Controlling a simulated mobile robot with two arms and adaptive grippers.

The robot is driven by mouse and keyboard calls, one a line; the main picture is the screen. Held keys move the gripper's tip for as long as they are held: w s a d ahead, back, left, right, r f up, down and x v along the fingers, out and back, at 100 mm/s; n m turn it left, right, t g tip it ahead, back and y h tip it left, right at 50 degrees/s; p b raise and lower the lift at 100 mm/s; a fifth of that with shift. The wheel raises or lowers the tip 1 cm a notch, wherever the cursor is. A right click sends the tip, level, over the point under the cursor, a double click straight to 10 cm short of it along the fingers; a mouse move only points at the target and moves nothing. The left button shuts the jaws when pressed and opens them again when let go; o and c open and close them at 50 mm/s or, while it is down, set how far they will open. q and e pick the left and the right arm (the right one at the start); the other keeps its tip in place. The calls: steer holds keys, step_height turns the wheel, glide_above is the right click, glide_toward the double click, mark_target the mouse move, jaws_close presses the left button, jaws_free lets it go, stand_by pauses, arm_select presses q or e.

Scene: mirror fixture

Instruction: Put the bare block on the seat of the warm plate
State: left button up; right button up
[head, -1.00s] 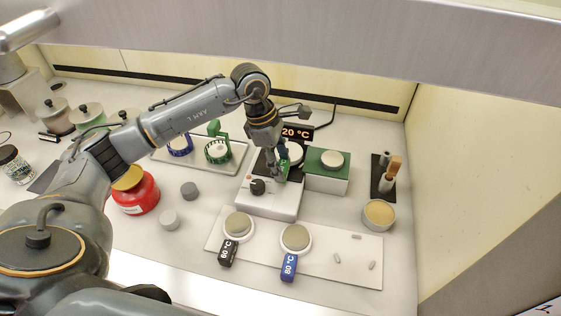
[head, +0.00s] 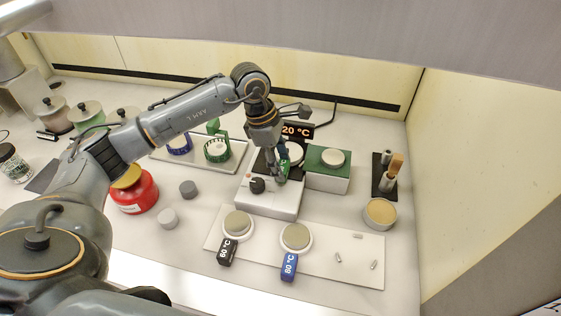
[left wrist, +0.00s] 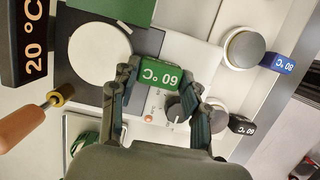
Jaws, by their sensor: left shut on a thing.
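My left gripper (head: 281,176) is at the warm plate (head: 270,200), a white box with a black knob, a dark top and a 20 °C display (head: 297,132). In the left wrist view its fingers (left wrist: 163,90) are shut on the green 60 °C tag (left wrist: 160,75) of a block with a plain white round top (left wrist: 100,52). This block is over the dark top of the plate; I cannot tell whether it rests on the seat. Two other tagged blocks, black 60 °C (head: 238,224) and blue 80 °C (head: 296,237), have grey-beige tops. My right gripper is not in view.
A green-topped box (head: 328,178) with a pale disc stands right of the plate. A tray (head: 235,165) with blue and green ring holders lies behind left. The white board (head: 330,262) is in front. A red jar (head: 137,196) and two grey cylinders (head: 189,189) stand left.

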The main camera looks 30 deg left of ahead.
mark_target(268, 177)
arm_select(q)
steer(key=shift+f, duration=0.3)
steer(key=o, duration=1.5)
steer(key=v, duration=1.2)
